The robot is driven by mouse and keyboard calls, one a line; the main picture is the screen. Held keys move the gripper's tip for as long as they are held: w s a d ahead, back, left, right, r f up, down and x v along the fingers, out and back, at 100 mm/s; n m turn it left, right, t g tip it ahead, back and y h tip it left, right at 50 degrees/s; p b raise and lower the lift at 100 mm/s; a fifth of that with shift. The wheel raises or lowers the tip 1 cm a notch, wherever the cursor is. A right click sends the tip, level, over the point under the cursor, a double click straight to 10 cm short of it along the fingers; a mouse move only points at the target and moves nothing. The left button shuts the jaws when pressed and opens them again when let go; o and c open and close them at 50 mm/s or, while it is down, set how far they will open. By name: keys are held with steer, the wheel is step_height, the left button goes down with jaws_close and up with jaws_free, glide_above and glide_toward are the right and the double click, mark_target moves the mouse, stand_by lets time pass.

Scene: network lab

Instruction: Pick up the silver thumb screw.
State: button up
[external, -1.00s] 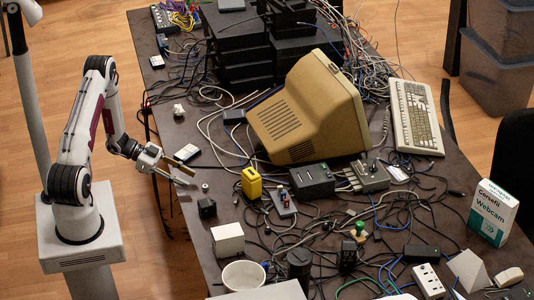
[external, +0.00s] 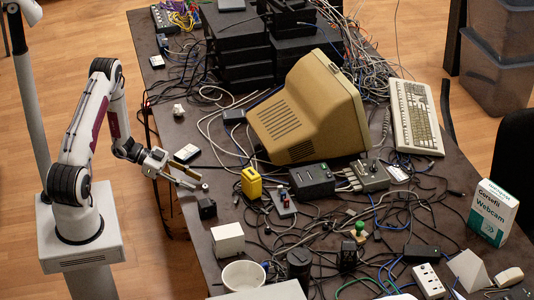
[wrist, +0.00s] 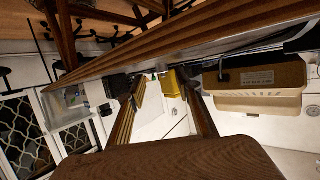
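The silver thumb screw (external: 205,187) is a small grey piece near the left edge of the dark table in the external view. My gripper (external: 197,181) is open, with its two fingers just to the left of the screw and pointing at it. The tips look very close to the screw; I cannot tell whether they touch or enclose it. In the wrist view the gripper (wrist: 161,88) shows two spread fingers with no clear object held. A tiny grey spot lies beyond the tips there, too small to identify surely.
A black cube (external: 207,208) stands just below the screw. A yellow box (external: 251,183) is to its right, and a white box (external: 228,239) is lower down. A beige monitor (external: 305,110) and many cables fill the middle. The table surface around the screw is fairly clear.

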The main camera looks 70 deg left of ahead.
mark_target(205, 185)
steer(key=shift+w, duration=0.15)
steer(key=shift+w+d, duration=0.55)
steer(key=shift+w, duration=0.35)
steer(key=shift+x, duration=1.5)
steer(key=shift+w+a, duration=0.1)
steer(key=shift+c, duration=0.3)
steer(key=c, duration=0.8)
